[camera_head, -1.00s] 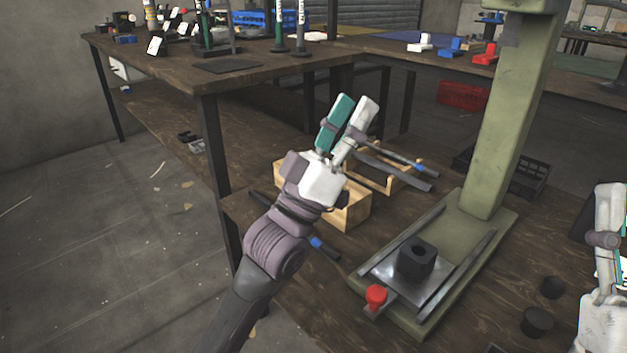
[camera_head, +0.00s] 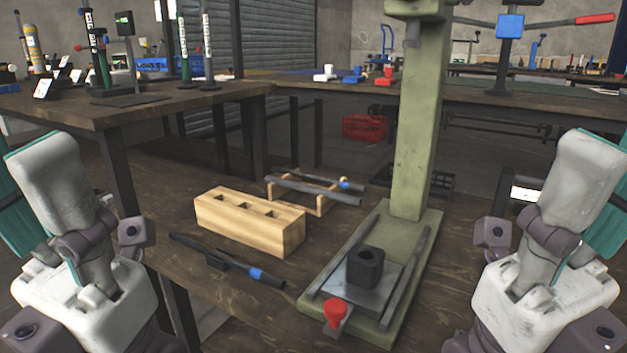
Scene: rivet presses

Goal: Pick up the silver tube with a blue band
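A thin grey tube with a blue band (camera_head: 345,184) lies across the small wooden rack (camera_head: 320,206) behind the wooden block, the band near its right end. A thicker dark grey tube (camera_head: 316,190) lies on the same rack in front of it. A black rod with a blue band (camera_head: 257,273) lies on the table nearer me. My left gripper (camera_head: 38,165) is raised at the left edge, fingers apart and empty. My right gripper (camera_head: 596,165) is raised at the right edge, also open and empty. Both are well apart from the tubes.
A wooden block with holes (camera_head: 249,220) stands left of the rack. The green press (camera_head: 412,140) rises to the right, with a black square block (camera_head: 365,267) and red knob (camera_head: 335,312) on its base. A red crate (camera_head: 365,128) is farther back.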

